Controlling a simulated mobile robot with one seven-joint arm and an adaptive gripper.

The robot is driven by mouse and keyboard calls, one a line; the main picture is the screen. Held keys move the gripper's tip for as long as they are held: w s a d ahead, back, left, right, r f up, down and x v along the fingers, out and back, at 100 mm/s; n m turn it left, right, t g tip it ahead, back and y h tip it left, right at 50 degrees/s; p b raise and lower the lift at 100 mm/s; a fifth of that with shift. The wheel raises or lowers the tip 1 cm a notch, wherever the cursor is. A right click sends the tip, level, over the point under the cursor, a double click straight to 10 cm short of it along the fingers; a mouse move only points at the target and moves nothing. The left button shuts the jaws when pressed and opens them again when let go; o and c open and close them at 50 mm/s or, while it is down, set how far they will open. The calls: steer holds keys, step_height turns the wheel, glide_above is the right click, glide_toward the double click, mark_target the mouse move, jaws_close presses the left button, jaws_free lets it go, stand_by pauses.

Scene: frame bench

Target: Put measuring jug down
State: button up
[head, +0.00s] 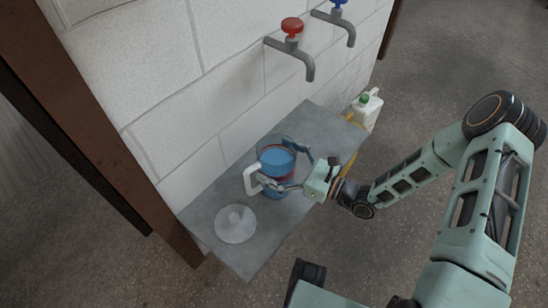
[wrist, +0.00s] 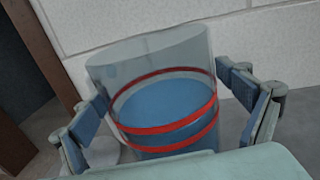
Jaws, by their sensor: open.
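The measuring jug (head: 277,161) is clear with red bands, a white handle and blue liquid inside. In the head view it stands upright on the grey bench top (head: 210,192), as far as I can tell. My gripper (head: 283,167) is open, with one finger on each side of the jug. In the wrist view the jug (wrist: 160,95) fills the middle between my two fingers (wrist: 165,115). Small gaps seem to show beside the jug, but light contact is hard to rule out. The jug's base is hidden in the wrist view.
A round translucent lid (head: 235,224) with a knob lies on the bench left of the jug. A red-handled tap (head: 291,42) and a blue-handled tap (head: 338,20) stick out from the white block wall (head: 150,80). A white jerrycan (head: 367,110) stands beyond the bench's far end.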

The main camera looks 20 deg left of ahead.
steer(key=shift+d+r, duration=0.1)
steer(key=shift+r, duration=0.05)
steer(key=s+d+p, duration=0.1)
steer(key=d+p, duration=0.1)
steer(key=d, duration=0.9)
steer(key=shift+s+d, duration=0.3)
steer(key=shift+d, duration=0.1)
